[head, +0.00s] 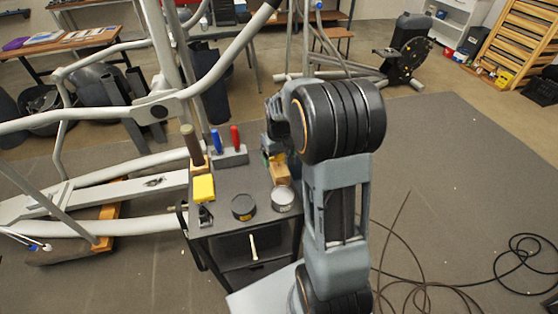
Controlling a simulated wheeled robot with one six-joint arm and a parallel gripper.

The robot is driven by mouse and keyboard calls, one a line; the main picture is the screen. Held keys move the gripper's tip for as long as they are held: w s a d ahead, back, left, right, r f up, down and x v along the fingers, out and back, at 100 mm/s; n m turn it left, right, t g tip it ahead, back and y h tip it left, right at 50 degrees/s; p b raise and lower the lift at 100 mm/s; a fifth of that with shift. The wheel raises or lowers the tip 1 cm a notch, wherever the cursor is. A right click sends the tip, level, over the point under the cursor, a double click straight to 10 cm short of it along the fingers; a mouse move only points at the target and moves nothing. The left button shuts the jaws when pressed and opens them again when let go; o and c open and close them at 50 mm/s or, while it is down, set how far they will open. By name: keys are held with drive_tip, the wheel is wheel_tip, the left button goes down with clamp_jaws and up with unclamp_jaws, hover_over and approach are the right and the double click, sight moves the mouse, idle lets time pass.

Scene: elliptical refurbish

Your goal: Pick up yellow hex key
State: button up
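I cannot make out a yellow hex key for certain. A small pale yellow piece (253,246) shows upright against the dark lower part of the tool cart (228,184); it is too small to tell what it is. A yellow box-like item (203,188) stands at the cart top's left edge. A yellow-orange block (279,171) sits at the top's right side, partly behind my arm. My arm rises in front of the cart's right side. Its far end shows only in part beside the large black joint, and no fingertips can be made out.
The cart top also holds a blue-handled tool (216,141) and a red-handled tool (235,138) in a grey holder, a brown-handled tool (192,145), and two round tins (243,207) (282,199). An elliptical frame (130,114) crowds the left. Cables (425,284) lie on the right floor.

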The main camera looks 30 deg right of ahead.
drive_tip(key=c, duration=0.5)
drive_tip(key=shift+c, duration=0.2)
wheel_tip(320, 180, up, 10)
drive_tip(key=shift+r, duration=0.1)
idle(0.3)
drive_tip(key=o, duration=0.5)
drive_tip(key=c, duration=0.7)
